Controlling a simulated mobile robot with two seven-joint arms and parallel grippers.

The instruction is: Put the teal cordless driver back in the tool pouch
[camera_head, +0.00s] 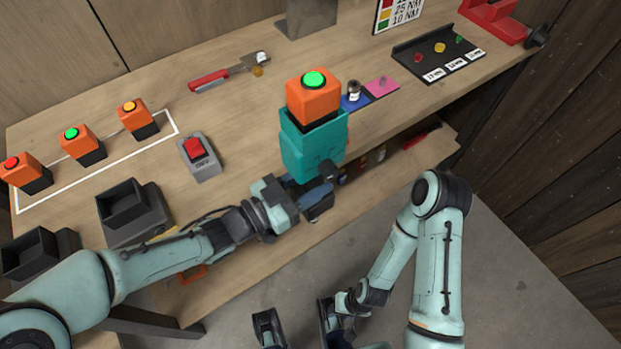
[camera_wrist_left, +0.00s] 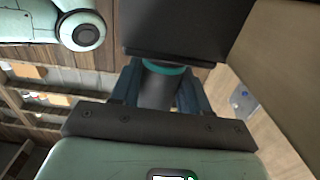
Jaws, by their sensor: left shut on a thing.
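The teal cordless driver (camera_head: 312,152) is at the front edge of the bench in the head view, with an orange block with a green button (camera_head: 313,95) on top of it. My left gripper (camera_head: 318,196) is beside its lower part. In the left wrist view the left gripper (camera_wrist_left: 157,95) is shut around a dark grip (camera_wrist_left: 157,88) with a teal ring, below a large black block (camera_wrist_left: 180,28). My right arm hangs on the right; dark parts at the bottom edge look like its gripper (camera_head: 298,330), cut off by the frame. I cannot make out the tool pouch.
Several orange blocks with coloured buttons, one yellow (camera_head: 134,116), stand at left. Two dark open holders (camera_head: 150,225) are at the front left. A grey box with a red switch (camera_head: 198,158), a red-handled wrench (camera_head: 210,80) and a dark tray (camera_head: 425,62) lie on the bench (camera_head: 235,110).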

